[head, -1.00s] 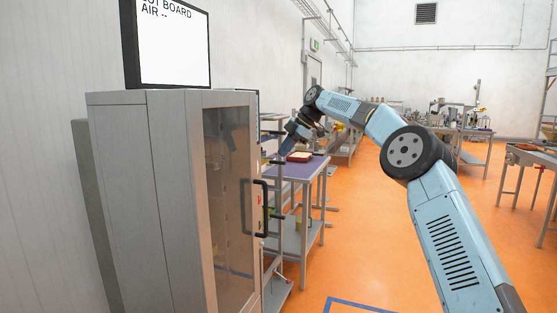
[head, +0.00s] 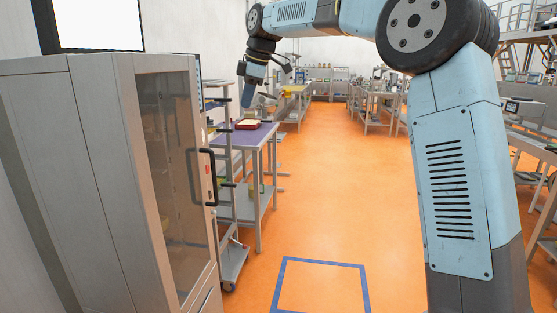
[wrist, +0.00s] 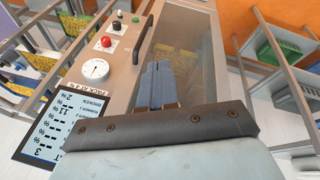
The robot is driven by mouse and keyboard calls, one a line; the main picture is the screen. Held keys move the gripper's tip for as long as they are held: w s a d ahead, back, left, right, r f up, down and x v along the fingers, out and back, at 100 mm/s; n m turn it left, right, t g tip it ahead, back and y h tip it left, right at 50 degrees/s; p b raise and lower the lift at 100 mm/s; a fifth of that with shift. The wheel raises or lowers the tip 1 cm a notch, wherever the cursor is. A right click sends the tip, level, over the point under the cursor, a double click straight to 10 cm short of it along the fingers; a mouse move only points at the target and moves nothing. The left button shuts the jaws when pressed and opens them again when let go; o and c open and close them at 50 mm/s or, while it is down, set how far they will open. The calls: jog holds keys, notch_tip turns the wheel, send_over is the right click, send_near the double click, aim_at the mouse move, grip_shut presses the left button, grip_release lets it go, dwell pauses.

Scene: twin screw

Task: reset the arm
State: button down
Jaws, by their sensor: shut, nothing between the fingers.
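My gripper (head: 247,97) points down at the end of my raised, bent arm in the head view. It shows beyond the grey cabinet, near the purple-topped bench. In the wrist view the two blue fingers of my gripper (wrist: 157,84) are together with nothing between them. Below the fingers in that view is a machine with a clear window (wrist: 195,60), and yellow material shows through the window. I see no contact between the fingers and anything.
A grey cabinet (head: 80,150) with a glass door and black handle (head: 202,177) stands at left. A purple-topped bench (head: 238,137) bears a red-and-cream item (head: 247,124). A gauge (wrist: 95,69), red button (wrist: 106,41) and display panel (wrist: 62,127) lie near my gripper. Orange floor (head: 320,200) is open.

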jog(key=s+d+f+m+t+h, duration=0.25)
jog(key=s+d+m, duration=0.85)
jog(key=s+d, duration=0.9)
jog(key=s+d+f+m, duration=0.4)
jog(key=s+d+f, duration=0.2)
jog(key=s, duration=0.3)
jog(key=s+d+f+m+t, duration=0.1)
jog(key=s+d+f+m, duration=0.4)
jog(key=s, duration=0.4)
jog(key=shift+s+d+f+h, duration=0.45)
jog(key=shift+d+f, duration=0.1)
jog(key=shift+d, duration=0.3)
